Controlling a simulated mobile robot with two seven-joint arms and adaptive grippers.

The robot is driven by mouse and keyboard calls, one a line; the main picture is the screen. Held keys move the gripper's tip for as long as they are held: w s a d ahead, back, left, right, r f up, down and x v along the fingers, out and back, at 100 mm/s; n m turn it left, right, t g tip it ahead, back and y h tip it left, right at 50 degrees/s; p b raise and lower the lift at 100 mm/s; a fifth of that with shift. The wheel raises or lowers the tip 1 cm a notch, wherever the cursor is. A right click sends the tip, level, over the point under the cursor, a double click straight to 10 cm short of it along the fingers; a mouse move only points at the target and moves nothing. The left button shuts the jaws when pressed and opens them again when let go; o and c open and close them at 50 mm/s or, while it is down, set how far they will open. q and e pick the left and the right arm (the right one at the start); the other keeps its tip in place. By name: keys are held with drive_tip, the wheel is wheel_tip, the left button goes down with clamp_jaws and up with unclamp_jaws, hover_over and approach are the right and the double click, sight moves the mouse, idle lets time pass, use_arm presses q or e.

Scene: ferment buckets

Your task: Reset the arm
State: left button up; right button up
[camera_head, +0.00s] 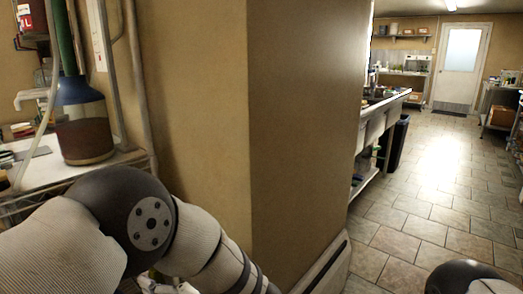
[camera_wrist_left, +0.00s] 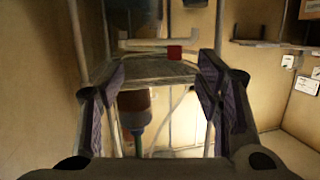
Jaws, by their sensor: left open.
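My left arm (camera_head: 150,222) comes in from the left in the head view, bent across the front of the shelf and the wall. Its gripper is mostly out of that picture. In the left wrist view my left gripper (camera_wrist_left: 160,72) shows two dark fingers spread wide apart, with nothing held. That view looks upside down. Beyond the fingers is a large bottle (camera_wrist_left: 135,103) with brown liquid and a blue upper part. Only part of my right arm (camera_head: 462,277) shows at the bottom right; its gripper is out of view.
The bottle (camera_head: 84,125) stands on a wire shelf (camera_head: 50,172) at the left. A tan wall corner (camera_head: 300,110) stands close ahead. To its right lies an open tiled floor (camera_head: 440,190), beside a long counter (camera_head: 375,112), with a white door (camera_head: 459,65) far back.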

use_arm(q)
drive_tip(key=s+a+f+m+t+h, duration=0.25)
drive_tip(key=a+f+m+h, duration=0.3)
drive_tip(key=f, duration=0.55)
drive_tip(key=s+f+m+g+h+p, duration=0.1)
drive_tip(key=s+f+m+g+h, duration=0.1)
drive_tip(key=s+f, duration=0.3)
drive_tip(key=s+f+m+g+h+p, duration=0.1)
drive_tip(key=s+f+m+g+h, duration=0.15)
drive_tip(key=s, duration=0.55)
drive_tip(key=s+d+m+g+h, duration=0.1)
drive_tip(key=s+g+h, duration=0.2)
drive_tip(key=s, duration=2.4)
drive_tip(key=g, duration=0.4)
drive_tip(key=shift+s+r+m+g+p, duration=0.15)
drive_tip(key=shift+s+m+g+p, duration=0.15)
drive_tip(key=shift+s+m+g, duration=0.1)
use_arm(e)
drive_tip(key=shift+t, duration=0.7)
drive_tip(key=w+r, duration=0.2)
drive_tip(key=w+a+r, duration=0.1)
drive_tip(key=w, duration=0.1)
drive_tip(key=shift+r, duration=0.4)
use_arm(q)
drive_tip(key=shift+w, duration=0.1)
